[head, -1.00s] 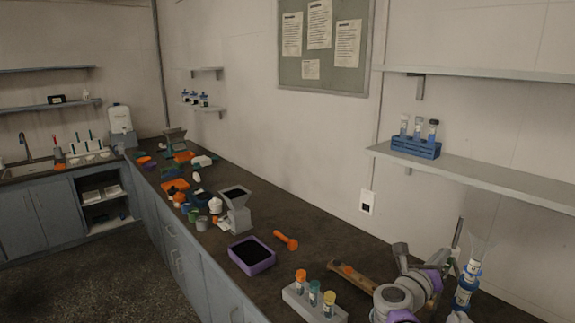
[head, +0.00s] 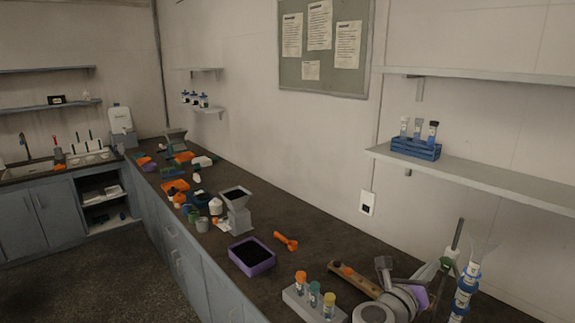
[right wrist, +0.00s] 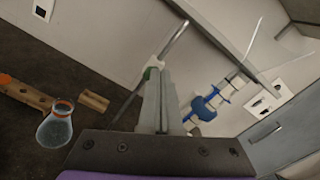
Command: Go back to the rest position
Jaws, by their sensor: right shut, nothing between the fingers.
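My right gripper (head: 433,271) is at the lower right of the head view, above the bench near a metal rod stand with a green clamp (head: 447,262). In the right wrist view its two grey fingers (right wrist: 157,100) are together with nothing between them. They point toward the wall, and the rod and green clamp show just behind them. The purple part of my wrist shows in both views. My left gripper is in neither view.
A blue-and-clear glass column (head: 466,287) stands close to the right of my gripper. A wooden block (head: 353,277), a vial rack (head: 302,298) and a purple tray (head: 252,256) are to the left. A flask (right wrist: 56,126) shows in the wrist view.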

